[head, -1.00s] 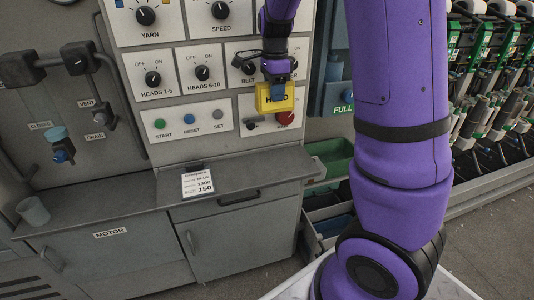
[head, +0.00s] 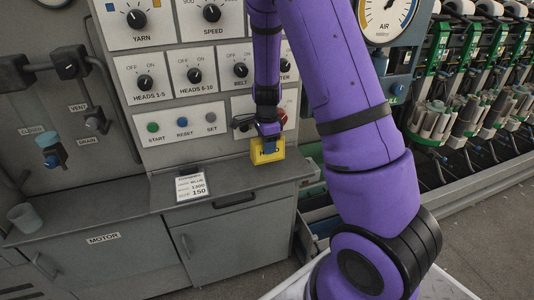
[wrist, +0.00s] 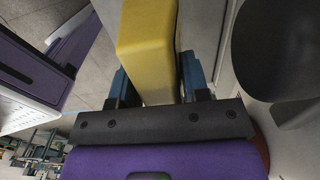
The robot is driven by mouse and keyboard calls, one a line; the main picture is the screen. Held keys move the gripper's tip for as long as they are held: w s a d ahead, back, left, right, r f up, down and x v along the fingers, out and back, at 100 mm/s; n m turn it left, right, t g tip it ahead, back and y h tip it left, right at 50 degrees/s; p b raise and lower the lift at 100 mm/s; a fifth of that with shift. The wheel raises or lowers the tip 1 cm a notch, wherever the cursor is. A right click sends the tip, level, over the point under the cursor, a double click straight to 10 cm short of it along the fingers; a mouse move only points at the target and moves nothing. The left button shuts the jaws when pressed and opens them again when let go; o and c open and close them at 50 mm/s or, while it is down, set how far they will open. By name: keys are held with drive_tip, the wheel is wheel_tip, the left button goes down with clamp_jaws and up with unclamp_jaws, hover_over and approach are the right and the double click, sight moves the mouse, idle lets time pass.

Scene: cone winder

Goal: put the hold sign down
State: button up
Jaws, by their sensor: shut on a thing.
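The hold sign (head: 266,154) is a yellow block with dark lettering, partly covered by my gripper in the head view. My gripper (head: 268,134) is shut on its top and holds it upright, low over the right part of the grey counter (head: 236,183). I cannot tell whether its bottom touches the counter. In the wrist view the yellow sign (wrist: 147,45) sits between the two blue fingers of my gripper (wrist: 152,82).
A white card (head: 191,186) lies on the counter to the left of the sign. The control panel (head: 152,99) with knobs and buttons rises behind. A cup (head: 29,216) stands at the far left. The counter between card and sign is clear.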

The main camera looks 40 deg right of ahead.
wheel_tip(320, 180, down, 4)
drive_tip(key=shift+r, duration=0.1)
drive_tip(key=o, duration=0.9)
drive_tip(key=shift+o, duration=0.2)
